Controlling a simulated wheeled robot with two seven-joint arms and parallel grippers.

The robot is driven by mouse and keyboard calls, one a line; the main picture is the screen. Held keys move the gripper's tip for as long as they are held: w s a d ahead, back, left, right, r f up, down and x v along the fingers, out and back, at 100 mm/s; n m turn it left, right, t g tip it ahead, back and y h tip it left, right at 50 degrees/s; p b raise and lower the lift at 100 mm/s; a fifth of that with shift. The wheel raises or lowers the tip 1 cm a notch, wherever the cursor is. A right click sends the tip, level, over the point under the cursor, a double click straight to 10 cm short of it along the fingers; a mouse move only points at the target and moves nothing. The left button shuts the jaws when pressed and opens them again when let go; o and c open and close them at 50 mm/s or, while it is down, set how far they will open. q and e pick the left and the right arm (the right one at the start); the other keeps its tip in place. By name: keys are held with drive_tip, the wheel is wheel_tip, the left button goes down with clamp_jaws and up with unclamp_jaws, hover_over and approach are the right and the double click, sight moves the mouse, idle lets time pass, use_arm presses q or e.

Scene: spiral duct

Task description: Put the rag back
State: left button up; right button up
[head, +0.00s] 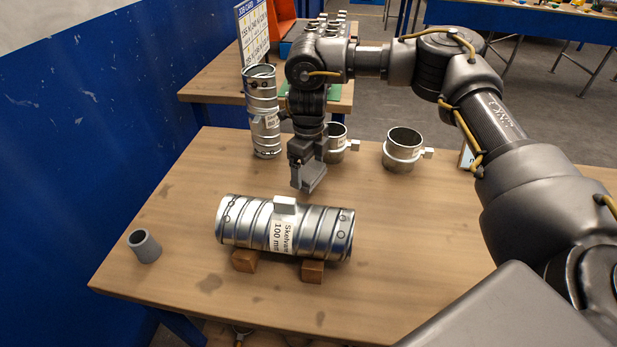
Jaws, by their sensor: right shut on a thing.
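My right gripper (308,178) hangs pointing down above the table, behind the lying duct and apart from it. It is shut on a small grey thing that blends with the fingers; I cannot tell for certain that it is the rag. No other rag can be made out. The lying spiral duct (320,232), silver with a white label and a small grey block on top, rests on two wooden blocks (312,271). My left gripper is out of view.
An upright spiral duct (262,110) stands at the table's back left. Two metal collars stand behind, one (403,150) clear and one (337,145) partly behind my gripper. A grey cup-like tube (144,246) is at front left. The table's (400,240) right middle is clear.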

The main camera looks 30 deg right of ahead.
sight(308, 170)
drive_tip(key=shift+f+p, duration=0.3)
drive_tip(key=shift+f, duration=1.6)
drive_tip(key=shift+f, duration=0.1)
drive_tip(key=o, duration=1)
drive_tip(key=shift+o, duration=0.2)
wheel_tip(308, 170, up, 12)
drive_tip(key=shift+r+b, duration=0.2)
drive_tip(key=shift+b, duration=0.2)
